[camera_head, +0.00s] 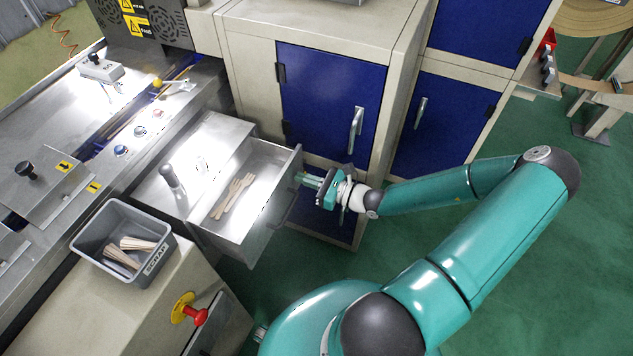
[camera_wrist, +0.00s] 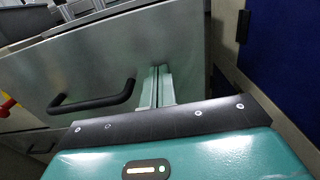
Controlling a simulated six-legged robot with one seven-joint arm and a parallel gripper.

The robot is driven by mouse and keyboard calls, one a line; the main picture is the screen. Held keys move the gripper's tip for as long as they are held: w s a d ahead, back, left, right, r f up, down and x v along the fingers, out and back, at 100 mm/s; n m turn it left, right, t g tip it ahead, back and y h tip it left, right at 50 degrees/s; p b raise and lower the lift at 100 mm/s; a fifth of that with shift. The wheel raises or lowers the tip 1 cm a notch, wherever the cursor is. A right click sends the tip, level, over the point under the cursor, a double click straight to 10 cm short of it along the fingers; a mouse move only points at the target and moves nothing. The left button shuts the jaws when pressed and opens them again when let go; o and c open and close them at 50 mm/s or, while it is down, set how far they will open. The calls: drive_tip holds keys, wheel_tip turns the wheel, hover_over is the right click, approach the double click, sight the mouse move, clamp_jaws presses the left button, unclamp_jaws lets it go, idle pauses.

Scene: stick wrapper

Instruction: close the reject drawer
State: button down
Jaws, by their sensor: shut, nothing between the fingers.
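The handle also shows in the head view (camera_head: 286,208). My gripper (camera_head: 301,178) is shut and empty. Its fingertips (camera_wrist: 160,72) are at the drawer front, near its upper right part and to the right of the handle. I cannot tell whether they touch the panel.
A grey scrap bin (camera_head: 122,243) with wooden sticks stands left of the drawer. A red knob (camera_head: 198,316) on a yellow base is below it. Blue cabinet doors (camera_head: 330,105) with metal handles stand behind my gripper. Green floor at the right is open.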

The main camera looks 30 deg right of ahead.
sight(263, 168)
drive_tip(key=shift+a, duration=0.1)
drive_tip(key=x, duration=1.3)
drive_tip(key=shift+w+a, duration=0.15)
drive_tip(key=shift+w, duration=0.1)
drive_tip(key=shift+w+a+r, duration=0.15)
drive_tip(key=shift+w+a, duration=0.05)
drive_tip(key=shift+w, duration=0.15)
